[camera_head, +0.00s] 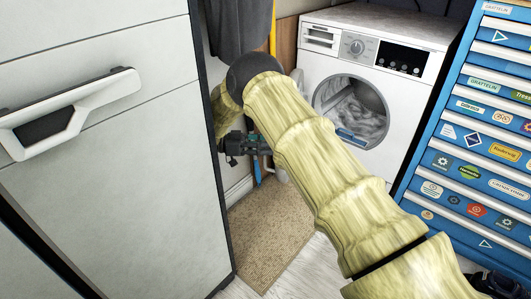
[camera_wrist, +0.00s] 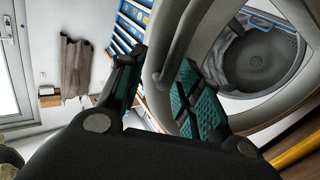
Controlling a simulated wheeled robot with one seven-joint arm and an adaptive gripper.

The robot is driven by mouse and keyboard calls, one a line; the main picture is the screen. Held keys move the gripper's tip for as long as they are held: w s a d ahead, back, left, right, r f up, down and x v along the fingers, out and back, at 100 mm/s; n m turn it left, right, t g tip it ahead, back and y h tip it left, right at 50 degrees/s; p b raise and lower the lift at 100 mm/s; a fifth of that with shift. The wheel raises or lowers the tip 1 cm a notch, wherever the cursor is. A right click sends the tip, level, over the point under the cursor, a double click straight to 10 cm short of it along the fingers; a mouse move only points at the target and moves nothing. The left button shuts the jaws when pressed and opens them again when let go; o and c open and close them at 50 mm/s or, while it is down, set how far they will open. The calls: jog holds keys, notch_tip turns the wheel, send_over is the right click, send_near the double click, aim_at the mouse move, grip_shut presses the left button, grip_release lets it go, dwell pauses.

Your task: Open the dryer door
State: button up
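The white dryer (camera_head: 388,38) stands at the back right in the head view. Its round opening (camera_head: 352,108) shows grey cloth inside. The dryer door is largely hidden behind my arm in the head view; it looks swung out to the left of the opening. In the wrist view a grey curved rim, seemingly the door (camera_wrist: 182,42), lies just ahead of my gripper (camera_wrist: 163,60), with the drum (camera_wrist: 262,62) visible to its right. My gripper is open, its two teal-padded fingers apart. It also shows small in the head view (camera_head: 262,147). Whether a finger touches the rim is unclear.
A tall light cabinet (camera_head: 120,185) with a handle stands close on the left. A blue drawer chest (camera_head: 470,130) covered in stickers stands right of the dryer. A dark cloth (camera_head: 238,28) hangs at the back. A brown mat (camera_head: 275,230) lies on the floor, which is otherwise clear there.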

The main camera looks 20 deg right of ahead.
jog(key=shift+r, duration=2.85)
